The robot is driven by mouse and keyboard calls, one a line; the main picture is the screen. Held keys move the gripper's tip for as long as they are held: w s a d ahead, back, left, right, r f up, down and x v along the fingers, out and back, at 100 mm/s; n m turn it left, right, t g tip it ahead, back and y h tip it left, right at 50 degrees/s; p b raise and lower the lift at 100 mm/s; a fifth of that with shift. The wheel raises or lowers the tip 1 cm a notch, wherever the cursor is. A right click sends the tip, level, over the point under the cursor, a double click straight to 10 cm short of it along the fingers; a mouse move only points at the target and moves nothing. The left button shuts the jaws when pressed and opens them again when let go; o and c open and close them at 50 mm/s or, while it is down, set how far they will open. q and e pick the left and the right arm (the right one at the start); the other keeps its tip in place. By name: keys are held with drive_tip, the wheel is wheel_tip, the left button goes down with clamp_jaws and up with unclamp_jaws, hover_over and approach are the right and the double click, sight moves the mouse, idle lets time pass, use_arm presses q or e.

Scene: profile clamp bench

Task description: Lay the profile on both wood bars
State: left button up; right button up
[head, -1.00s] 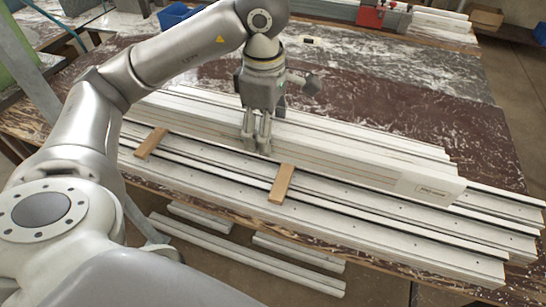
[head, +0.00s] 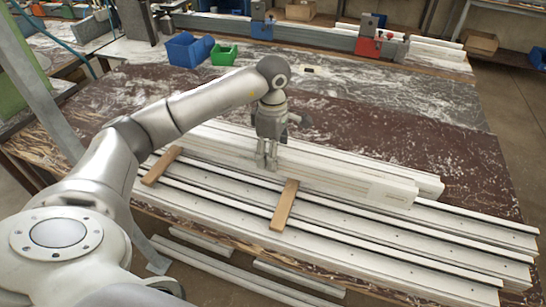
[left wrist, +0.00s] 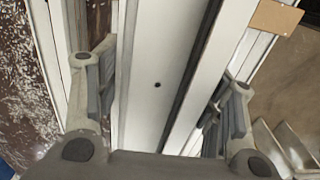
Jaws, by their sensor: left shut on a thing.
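The long white profile (head: 345,182) lies lengthwise across the head view, with a label near its right end. My left gripper (head: 266,164) points down and is shut on it left of its middle. In the left wrist view, the profile (left wrist: 155,85) runs between the two fingers (left wrist: 160,105). Two brown wood bars, the left one (head: 161,167) and the right one (head: 284,206), lie across the rails in front of the profile. Their far ends are close to its front edge; I cannot tell whether it touches them. My right gripper is not in view.
Parallel white rails (head: 400,240) with dark grooves lie on the bench. Another white profile (head: 431,186) lies behind the held one. The brown bench top (head: 400,130) behind is mostly clear. Blue (head: 187,50) and green (head: 223,56) bins stand farther back.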

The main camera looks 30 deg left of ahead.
use_arm(q)
drive_tip(key=shift+w+a+f, duration=0.2)
drive_tip(key=shift+w+f, duration=0.15)
drive_tip(key=shift+w, duration=0.05)
wheel_tip(320, 180, down, 2)
drive_tip(key=shift+p, duration=0.85)
drive_tip(key=shift+f, duration=0.55)
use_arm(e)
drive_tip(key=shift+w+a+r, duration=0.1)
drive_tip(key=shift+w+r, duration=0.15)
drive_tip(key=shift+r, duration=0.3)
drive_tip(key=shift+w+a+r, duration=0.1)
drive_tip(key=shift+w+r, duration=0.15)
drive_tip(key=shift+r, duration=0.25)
use_arm(q)
drive_tip(key=shift+f, duration=0.1)
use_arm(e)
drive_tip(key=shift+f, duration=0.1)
use_arm(q)
drive_tip(key=o, duration=1.7)
drive_tip(key=shift+s, duration=0.1)
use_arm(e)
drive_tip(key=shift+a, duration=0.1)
